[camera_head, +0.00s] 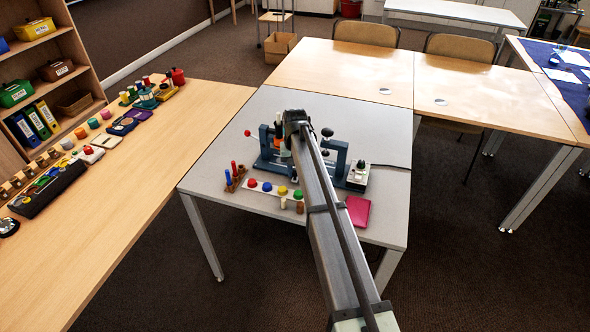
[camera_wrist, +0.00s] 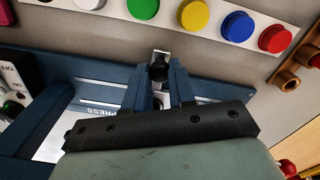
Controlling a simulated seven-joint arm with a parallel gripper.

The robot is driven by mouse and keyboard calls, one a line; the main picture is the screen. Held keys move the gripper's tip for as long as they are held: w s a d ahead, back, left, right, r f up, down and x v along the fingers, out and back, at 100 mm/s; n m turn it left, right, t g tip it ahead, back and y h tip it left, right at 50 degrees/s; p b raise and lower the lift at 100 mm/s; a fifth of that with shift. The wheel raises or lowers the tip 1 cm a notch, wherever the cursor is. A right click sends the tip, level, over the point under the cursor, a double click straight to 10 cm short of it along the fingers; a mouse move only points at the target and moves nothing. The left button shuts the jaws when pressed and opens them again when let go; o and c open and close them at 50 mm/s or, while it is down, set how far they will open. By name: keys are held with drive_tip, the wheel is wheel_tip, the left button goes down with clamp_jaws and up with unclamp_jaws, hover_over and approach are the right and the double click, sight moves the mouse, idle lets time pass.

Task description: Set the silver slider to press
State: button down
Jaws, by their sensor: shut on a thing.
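The blue-grey fixture (camera_head: 341,160) stands on the grey table, partly covered by my arm in the head view. In the wrist view, its frame (camera_wrist: 226,88) crosses the picture, with a pale plate marked PRESS (camera_wrist: 101,111) left of my fingers. My gripper (camera_wrist: 159,76) has its two fingers close together around a small dark knob. A bright silver piece (camera_wrist: 161,56), which looks like the silver slider, shows just beyond the fingertips. The rest of it is hidden between the fingers. I cannot tell the slider's exact position against the label.
A white strip with coloured buttons (camera_head: 267,187) lies in front of the fixture. A wooden rack with red and blue pegs (camera_head: 235,177) stands at its left. A switch box (camera_head: 359,174) and pink book (camera_head: 358,211) are at the right. The table's back is clear.

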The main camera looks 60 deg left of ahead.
drive_tip(key=shift+d, duration=0.1)
drive_tip(key=w+d, duration=0.6)
drive_tip(key=shift+w+d, duration=0.1)
drive_tip(key=shift+w, duration=0.1)
drive_tip(key=c, duration=0.9)
unclamp_jaws()
wheel_tip(320, 180, up, 14)
drive_tip(key=shift+f, duration=0.1)
